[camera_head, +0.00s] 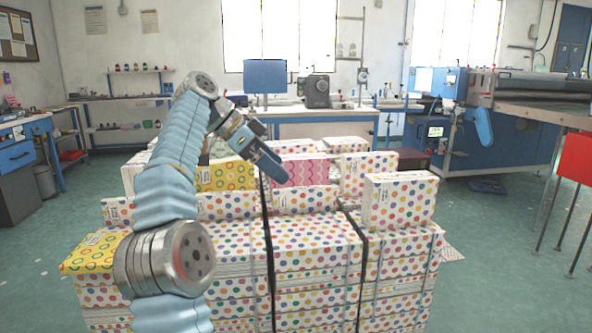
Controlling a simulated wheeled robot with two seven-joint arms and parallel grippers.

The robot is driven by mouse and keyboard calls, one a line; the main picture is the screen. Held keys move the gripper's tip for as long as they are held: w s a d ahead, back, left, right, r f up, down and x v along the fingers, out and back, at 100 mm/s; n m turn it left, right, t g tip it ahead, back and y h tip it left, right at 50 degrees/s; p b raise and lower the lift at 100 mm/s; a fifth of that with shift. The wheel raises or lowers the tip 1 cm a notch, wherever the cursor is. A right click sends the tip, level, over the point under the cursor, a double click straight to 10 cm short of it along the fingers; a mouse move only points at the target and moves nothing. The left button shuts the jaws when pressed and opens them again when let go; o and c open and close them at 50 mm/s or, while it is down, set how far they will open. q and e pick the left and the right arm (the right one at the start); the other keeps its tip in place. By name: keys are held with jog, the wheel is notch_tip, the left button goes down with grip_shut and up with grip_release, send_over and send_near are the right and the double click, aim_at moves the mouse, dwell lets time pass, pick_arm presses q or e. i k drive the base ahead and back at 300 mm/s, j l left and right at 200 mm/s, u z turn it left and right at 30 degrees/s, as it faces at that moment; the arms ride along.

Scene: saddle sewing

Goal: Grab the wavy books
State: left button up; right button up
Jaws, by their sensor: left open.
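The wavy books (300,170) have a pink cover with a wavy pattern and stand among dotted books in the middle of the stack. My left gripper (278,176) is open, just left of and close to the wavy books, pointing down and right. Whether it touches them cannot be told. My left arm crosses the left of the view and hides part of the stack. The lower part of the wavy books is hidden behind dotted books in front. My right gripper is not in view.
Stacks of dotted books (315,245) fill the foreground, with one dotted book (399,201) standing up on the right. A yellow book with rings (226,176) is left of the wavy books. A blue machine (462,140) stands at the back right. Green floor (510,240) is open at right.

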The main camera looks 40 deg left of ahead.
aim_at(303, 169)
jog(key=i+j, duration=0.2)
jog(key=j, duration=0.15)
jog(key=i+j, duration=0.45)
jog(key=j, duration=0.25)
